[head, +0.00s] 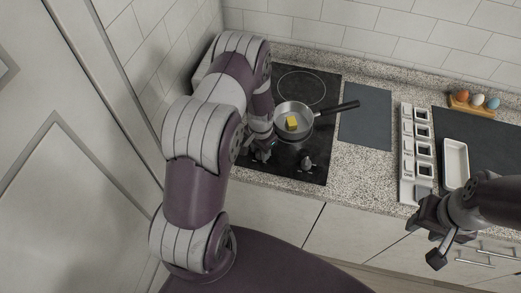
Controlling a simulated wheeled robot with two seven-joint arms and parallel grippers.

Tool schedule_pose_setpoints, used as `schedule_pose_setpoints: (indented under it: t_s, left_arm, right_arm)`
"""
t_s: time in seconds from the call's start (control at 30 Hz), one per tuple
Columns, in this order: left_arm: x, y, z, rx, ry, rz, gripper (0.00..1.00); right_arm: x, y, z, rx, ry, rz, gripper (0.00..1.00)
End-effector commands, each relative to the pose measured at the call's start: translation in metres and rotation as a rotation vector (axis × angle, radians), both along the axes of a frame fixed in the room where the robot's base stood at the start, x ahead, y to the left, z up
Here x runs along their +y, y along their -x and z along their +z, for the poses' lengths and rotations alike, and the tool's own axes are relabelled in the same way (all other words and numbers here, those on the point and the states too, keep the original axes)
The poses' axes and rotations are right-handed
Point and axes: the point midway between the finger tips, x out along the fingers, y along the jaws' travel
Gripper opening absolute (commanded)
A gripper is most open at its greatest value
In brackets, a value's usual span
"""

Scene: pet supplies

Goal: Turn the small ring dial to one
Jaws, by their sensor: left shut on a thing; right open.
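Two dark dials stand at the front of the black cooktop (318,172). The right dial (306,163) is in plain view, with nothing touching it. My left gripper (262,153) points down at the left dial at the cooktop's front left and is shut on it. The gripper hides most of that dial, so its setting cannot be read. Which dial serves the small ring is too small to tell. A thin white ring outline (302,74) shows at the back of the cooktop. My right gripper (429,243) is open and empty, in front of the counter at the right.
A grey pan (283,107) with a yellow block (292,123) in it sits on the cooktop, close to my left gripper, handle to the right. A dark board (365,116), white containers (408,145), a white tray (456,160) and an egg holder (471,104) lie further right.

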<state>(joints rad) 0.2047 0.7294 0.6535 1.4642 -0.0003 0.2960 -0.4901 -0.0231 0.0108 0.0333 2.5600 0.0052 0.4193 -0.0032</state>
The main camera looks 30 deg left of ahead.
Motion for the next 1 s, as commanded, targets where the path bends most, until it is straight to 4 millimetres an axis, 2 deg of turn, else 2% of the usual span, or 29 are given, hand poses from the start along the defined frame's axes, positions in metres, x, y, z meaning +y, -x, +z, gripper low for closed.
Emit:
schedule_pose_setpoints:
  t_s: [0.4,1.0]
  left_arm:
    - [0.0,-0.002,-0.001,-0.005,-0.001,-0.371,0.07]
    - [0.0,-0.002,0.0,-0.006,-0.002,-0.894,0.07]
  right_arm:
    - [0.0,0.0,-0.018,0.0,0.0,0.0,0.43]
    - [0.0,0.0,-0.033,0.0,0.0,0.0,0.43]
